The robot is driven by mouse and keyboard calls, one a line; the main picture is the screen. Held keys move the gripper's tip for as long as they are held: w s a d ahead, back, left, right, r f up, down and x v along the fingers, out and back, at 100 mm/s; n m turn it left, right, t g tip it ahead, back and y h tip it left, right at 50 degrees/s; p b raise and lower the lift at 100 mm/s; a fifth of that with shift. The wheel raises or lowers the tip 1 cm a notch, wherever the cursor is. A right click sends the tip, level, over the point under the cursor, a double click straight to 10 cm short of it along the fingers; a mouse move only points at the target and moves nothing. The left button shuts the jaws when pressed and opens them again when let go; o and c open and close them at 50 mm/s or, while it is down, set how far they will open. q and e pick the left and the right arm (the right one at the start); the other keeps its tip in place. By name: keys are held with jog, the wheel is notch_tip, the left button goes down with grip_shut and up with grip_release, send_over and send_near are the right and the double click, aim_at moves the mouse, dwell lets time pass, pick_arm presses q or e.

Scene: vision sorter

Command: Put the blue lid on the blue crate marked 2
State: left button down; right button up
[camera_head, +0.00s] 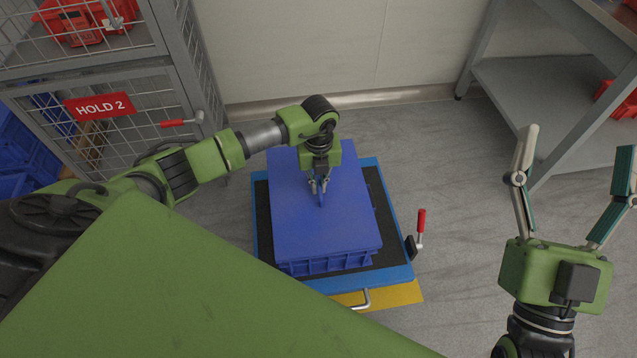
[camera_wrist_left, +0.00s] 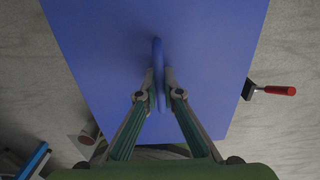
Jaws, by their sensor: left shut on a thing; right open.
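The blue lid (camera_head: 318,228) is a flat blue panel with an upright handle, and it fills much of the left wrist view (camera_wrist_left: 200,50). My left gripper (camera_head: 319,188) is shut on the lid's handle (camera_wrist_left: 158,75). The blue crate (camera_head: 335,263) shows only as a ribbed strip under the lid's near edge. The lid lies over it, and I cannot tell whether they touch. The crate's mark is not visible. My right gripper (camera_head: 580,170) is open and empty at the right, away from the crate.
The crate stands on a blue-framed platform (camera_head: 402,273) with a black top and a red-handled clamp (camera_head: 420,228). A wire cage marked HOLD 2 (camera_head: 101,106) stands at left with blue crates inside. A grey shelf (camera_head: 545,90) is at right. Floor between is clear.

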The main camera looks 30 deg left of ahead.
aim_at(319, 184)
pick_arm(q)
jog(key=shift+f, duration=0.1)
pick_arm(e)
jog(key=shift+s+r, duration=0.2)
jog(key=shift+r, duration=0.15)
pick_arm(q)
jog(key=c, duration=2.1)
grip_release()
jog(key=shift+c, duration=0.2)
pick_arm(e)
jog(key=shift+f, duration=0.1)
pick_arm(q)
notch_tip(319, 184, up, 12)
jog(key=shift+f, duration=0.1)
pick_arm(e)
jog(key=shift+f, duration=0.1)
